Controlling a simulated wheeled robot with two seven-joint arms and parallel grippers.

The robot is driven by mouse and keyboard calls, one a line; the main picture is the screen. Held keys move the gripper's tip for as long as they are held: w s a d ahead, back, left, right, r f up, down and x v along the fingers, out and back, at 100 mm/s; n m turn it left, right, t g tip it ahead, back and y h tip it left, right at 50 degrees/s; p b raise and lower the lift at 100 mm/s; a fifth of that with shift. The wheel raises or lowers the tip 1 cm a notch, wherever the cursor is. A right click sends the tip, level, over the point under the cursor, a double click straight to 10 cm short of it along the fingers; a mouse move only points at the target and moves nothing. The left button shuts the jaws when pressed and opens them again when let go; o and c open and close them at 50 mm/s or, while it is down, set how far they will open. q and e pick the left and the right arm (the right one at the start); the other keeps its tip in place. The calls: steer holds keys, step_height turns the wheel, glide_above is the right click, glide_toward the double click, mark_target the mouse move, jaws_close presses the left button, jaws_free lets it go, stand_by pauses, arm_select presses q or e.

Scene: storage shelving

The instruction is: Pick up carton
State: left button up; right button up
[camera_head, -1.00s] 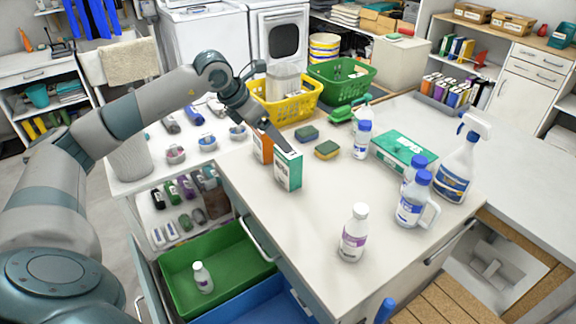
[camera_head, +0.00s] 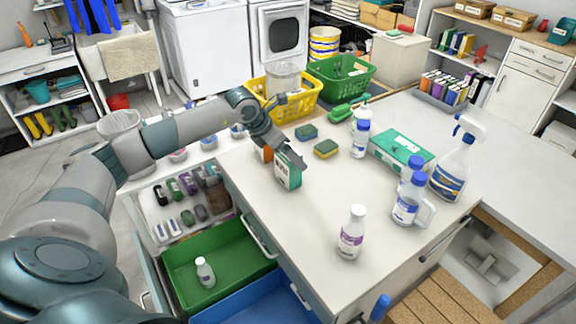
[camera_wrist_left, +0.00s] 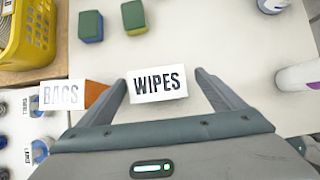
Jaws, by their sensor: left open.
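A white and green carton (camera_head: 288,172) stands upright on the counter; its top, lettered WIPES (camera_wrist_left: 157,83), shows in the left wrist view. An orange carton (camera_head: 264,153) stands close behind it, with a white top lettered BAGS (camera_wrist_left: 62,94). My left gripper (camera_head: 287,155) is over the WIPES carton. In the left wrist view the open fingers (camera_wrist_left: 160,86) lie on either side of its top, with a gap on the right. How far down the fingers reach is unclear. My right gripper is not in view.
Two sponges (camera_head: 326,149) (camera_head: 306,132) lie behind the cartons. A flat green box (camera_head: 402,151), several bottles and a spray bottle (camera_head: 455,160) stand to the right. An open drawer holds a green bin (camera_head: 235,282) with a bottle inside.

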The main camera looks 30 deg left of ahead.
arm_select(q)
steer(key=p+x, duration=0.2)
steer(key=x, duration=0.2)
steer(key=shift+a+f+p, duration=0.1)
steer(key=shift+a+p, duration=0.05)
steer(key=shift+p, duration=0.25)
steer(key=shift+w+f, duration=0.25)
steer(key=shift+f, duration=0.3)
steer(key=c, duration=1.1)
